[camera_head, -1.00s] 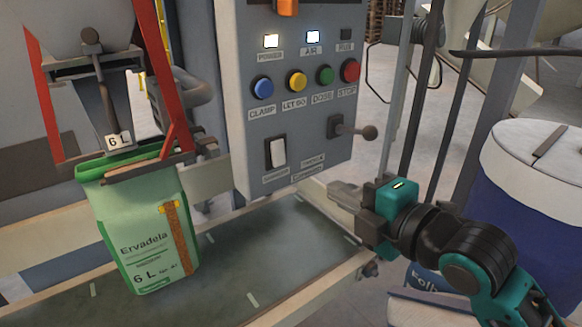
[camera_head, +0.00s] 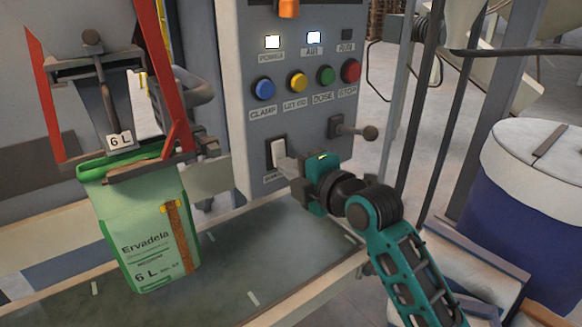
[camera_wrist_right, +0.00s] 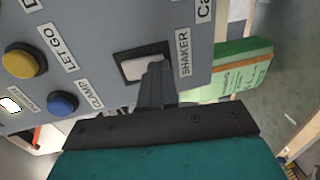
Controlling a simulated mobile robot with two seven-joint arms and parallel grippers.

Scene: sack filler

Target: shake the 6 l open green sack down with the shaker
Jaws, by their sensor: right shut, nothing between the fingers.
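The green sack (camera_head: 150,235), marked Ervadela 6 L, hangs upright under the filler spout at the left, its top at the clamp (camera_head: 135,165). My right gripper (camera_head: 285,165) is shut and empty, its fingertips at the white shaker rocker switch (camera_head: 278,150) low on the grey panel. In the right wrist view the shut fingers (camera_wrist_right: 154,72) overlap the right part of the shaker switch (camera_wrist_right: 138,69), beside the SHAKER label (camera_wrist_right: 184,52). I cannot tell whether they touch it. The sack (camera_wrist_right: 235,65) shows behind the panel edge there. My left gripper is not in view.
Above the switch sit blue CLAMP (camera_head: 264,88), yellow LET GO (camera_head: 298,82), green DOSE (camera_head: 326,75) and red STOP (camera_head: 351,70) buttons. A lever with a round knob (camera_head: 370,132) sticks out right of the switch. A blue drum (camera_head: 530,210) stands at the right.

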